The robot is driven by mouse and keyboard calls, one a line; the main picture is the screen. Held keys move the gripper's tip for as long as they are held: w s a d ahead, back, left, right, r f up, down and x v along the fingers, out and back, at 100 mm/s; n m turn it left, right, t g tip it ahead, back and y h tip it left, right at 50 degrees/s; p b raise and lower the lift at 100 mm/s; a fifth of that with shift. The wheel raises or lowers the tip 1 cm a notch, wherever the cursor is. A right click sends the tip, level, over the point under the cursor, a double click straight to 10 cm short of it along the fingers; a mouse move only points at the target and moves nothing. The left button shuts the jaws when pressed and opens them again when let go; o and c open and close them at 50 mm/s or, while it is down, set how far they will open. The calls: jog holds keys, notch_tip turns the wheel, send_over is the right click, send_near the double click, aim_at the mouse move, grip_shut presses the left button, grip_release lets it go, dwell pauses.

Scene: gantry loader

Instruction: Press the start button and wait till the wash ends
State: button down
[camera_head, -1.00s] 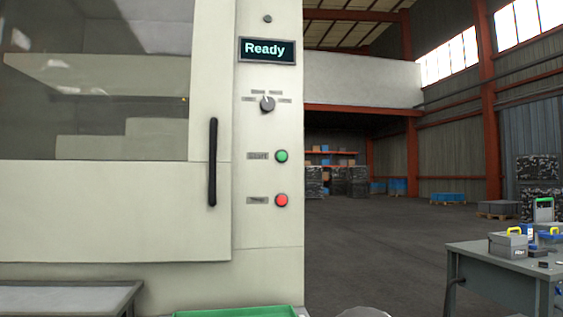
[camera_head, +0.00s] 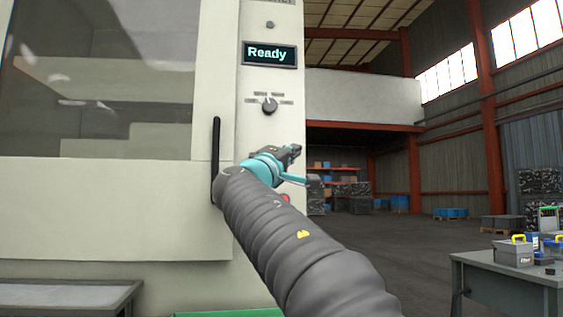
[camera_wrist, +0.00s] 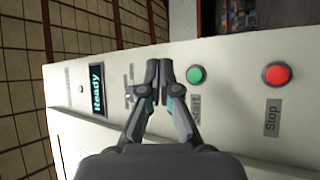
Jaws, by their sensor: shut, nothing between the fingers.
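The machine's control panel (camera_head: 258,84) has a screen (camera_head: 269,54) that reads "Ready". The green start button (camera_wrist: 195,75) shows in the wrist view, beside the label "Start"; my arm hides it in the head view. The red stop button (camera_wrist: 277,74) is farther right in the wrist view, and only a bit of it shows past my arm in the head view. My gripper (camera_wrist: 158,74) is shut and empty, in front of the panel. In the wrist view its fingertips appear just left of the green button, over the area by the knob. I cannot tell any contact.
A rotary knob (camera_head: 269,105) sits below the screen. The machine door, with a dark vertical handle (camera_head: 215,150), is left of the panel and looks closed. A grey table (camera_head: 500,262) with toolboxes stands at the right. Open floor lies beyond.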

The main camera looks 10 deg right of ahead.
jog(key=shift+r, duration=0.15)
jog(key=w+p, duration=0.5)
jog(key=w, duration=0.3)
jog(key=shift+w+p, duration=0.3)
jog(key=shift+w, duration=0.05)
jog(key=shift+w, duration=0.1)
dwell(1.4)
jog(key=shift+w, duration=0.35)
